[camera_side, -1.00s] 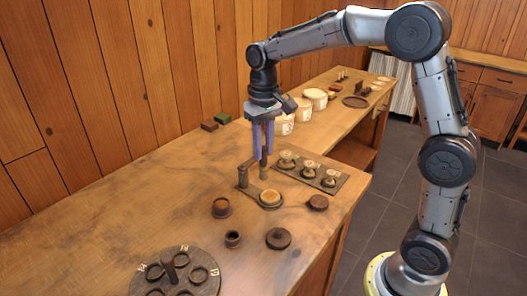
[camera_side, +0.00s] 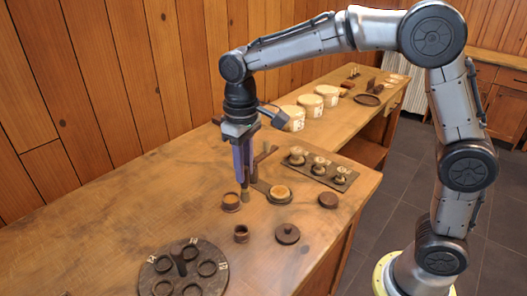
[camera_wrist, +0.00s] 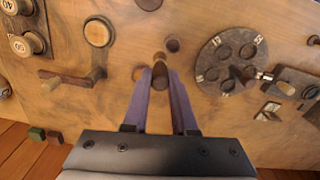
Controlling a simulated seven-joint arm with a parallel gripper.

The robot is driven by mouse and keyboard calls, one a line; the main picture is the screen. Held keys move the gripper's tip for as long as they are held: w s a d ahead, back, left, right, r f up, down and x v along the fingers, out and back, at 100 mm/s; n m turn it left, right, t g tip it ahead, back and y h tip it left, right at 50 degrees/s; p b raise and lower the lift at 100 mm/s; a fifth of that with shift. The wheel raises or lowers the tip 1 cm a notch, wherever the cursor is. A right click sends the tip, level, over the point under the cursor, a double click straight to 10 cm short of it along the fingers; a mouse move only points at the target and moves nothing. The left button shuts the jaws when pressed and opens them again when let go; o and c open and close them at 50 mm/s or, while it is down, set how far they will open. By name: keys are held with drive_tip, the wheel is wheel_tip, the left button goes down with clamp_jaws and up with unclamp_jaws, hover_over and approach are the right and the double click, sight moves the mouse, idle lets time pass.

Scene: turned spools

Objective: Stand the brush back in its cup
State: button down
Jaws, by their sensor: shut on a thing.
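My gripper (camera_side: 243,180) has two purple fingers and is shut on the brush (camera_side: 245,194). The brush hangs roughly upright, olive end down, beside a wooden cup with a lighter inside (camera_side: 231,201). Whether its lower end touches the table I cannot tell. In the wrist view the brush (camera_wrist: 160,68) shows as a brown end between the fingertips (camera_wrist: 161,85), which hide the rest. A small dark open cup (camera_side: 241,233) stands nearer the side camera, apart from the brush; it also shows in the wrist view (camera_wrist: 172,45). Which cup is the brush's own I cannot tell.

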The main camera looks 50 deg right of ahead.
wheel_tip(320, 180, down, 7)
drive_tip(key=a, duration=0.3)
drive_tip(key=shift+s+r+n, duration=0.2)
drive_tip(key=shift+s+n, duration=0.2)
drive_tip(key=shift+s, duration=0.05)
drive_tip(key=shift+f, duration=1.35)
idle(3.2)
drive_tip(key=c, duration=0.6)
unclamp_jaws()
drive_tip(key=shift+c, duration=0.2)
drive_tip(key=shift+r, duration=0.1)
wheel_tip(320, 180, up, 8)
drive_tip(key=shift+r, duration=0.2)
idle(0.7)
